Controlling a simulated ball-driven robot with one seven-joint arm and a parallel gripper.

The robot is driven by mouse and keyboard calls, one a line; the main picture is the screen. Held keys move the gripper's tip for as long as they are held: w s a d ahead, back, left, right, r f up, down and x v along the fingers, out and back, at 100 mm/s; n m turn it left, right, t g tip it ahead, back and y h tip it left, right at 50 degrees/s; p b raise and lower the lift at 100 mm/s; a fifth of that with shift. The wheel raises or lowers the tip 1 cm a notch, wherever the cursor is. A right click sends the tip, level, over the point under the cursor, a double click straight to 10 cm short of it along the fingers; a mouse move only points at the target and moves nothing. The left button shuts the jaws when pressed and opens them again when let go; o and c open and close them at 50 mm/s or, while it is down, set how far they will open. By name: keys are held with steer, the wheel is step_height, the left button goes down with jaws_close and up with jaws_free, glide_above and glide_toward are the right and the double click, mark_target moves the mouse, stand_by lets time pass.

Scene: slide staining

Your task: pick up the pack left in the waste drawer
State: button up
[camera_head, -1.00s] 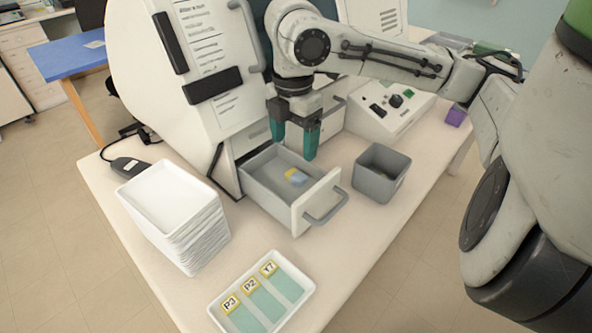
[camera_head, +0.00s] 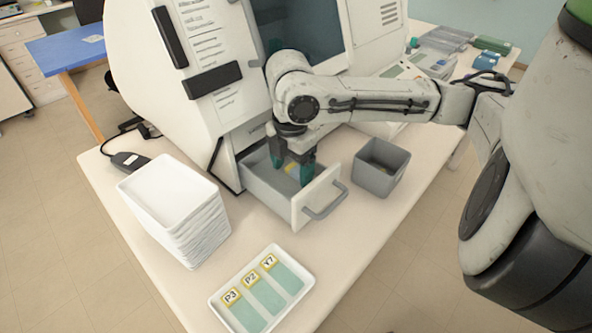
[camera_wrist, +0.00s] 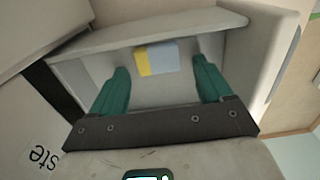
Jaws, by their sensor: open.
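The pack (camera_wrist: 158,58), a small block with a yellow end and a blue-grey part, lies on the floor of the waste drawer. In the head view only a bit of the pack (camera_head: 290,168) shows beside my gripper's fingers. The waste drawer (camera_head: 300,208) is pulled open from the white machine. My gripper (camera_head: 293,172) points down into the drawer with its teal fingers apart. In the wrist view the open fingers (camera_wrist: 160,72) stand to either side of the pack, and nothing is between them but the pack ahead. The drawer wall (camera_wrist: 150,30) shows behind it.
A grey bin (camera_head: 378,170) stands right of the drawer. A stack of white trays (camera_head: 172,205) is on the left. A white tray with slides labelled P3, P2, Y7 (camera_head: 262,290) lies in front. The white machine (camera_head: 180,80) rises behind.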

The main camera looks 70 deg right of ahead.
mark_target(291, 172)
steer(key=shift+c, duration=0.4)
steer(key=c, duration=1.1)
steer(key=shift+o, duration=0.2)
steer(key=shift+r, duration=0.4)
step_height(291, 172, up, 2)
steer(key=shift+r, duration=0.1)
steer(key=s+a+r+b, duration=0.2)
steer(key=a+r, duration=0.2)
steer(key=r, duration=0.1)
steer(key=shift+s+a+r+b, duration=0.2)
steer(key=shift+s+r+b, duration=0.05)
steer(key=shift+r+b, duration=0.15)
steer(key=shift+a+b, duration=0.1)
steer(key=shift+b, duration=0.5)
